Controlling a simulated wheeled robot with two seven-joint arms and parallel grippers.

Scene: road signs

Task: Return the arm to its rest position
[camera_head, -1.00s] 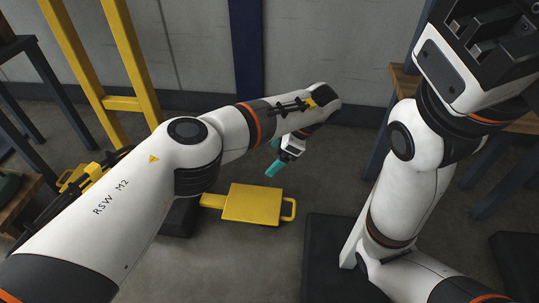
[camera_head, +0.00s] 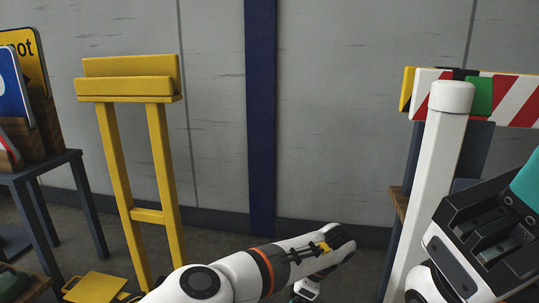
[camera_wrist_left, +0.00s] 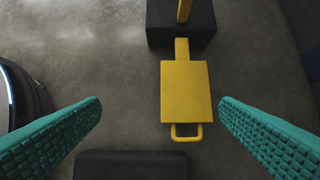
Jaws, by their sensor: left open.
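My left arm enters the head view from the bottom, and its gripper is mostly cut off at the lower edge. In the left wrist view my left gripper (camera_wrist_left: 160,102) is open, its two teal ribbed fingers wide apart with nothing held. Below it a flat yellow plate with a handle (camera_wrist_left: 186,92) lies over the grey floor, attached by a tab towards a black block (camera_wrist_left: 160,32). My right gripper (camera_head: 510,215) is at the right edge of the head view, partly cut off; one teal finger shows.
A yellow stand with a ledge (camera_head: 130,90) stands at the left, empty. A dark table (camera_head: 45,168) at far left bears signs (camera_head: 14,95). A white post (camera_head: 440,165) and a red-white striped barrier (camera_head: 520,98) are at right.

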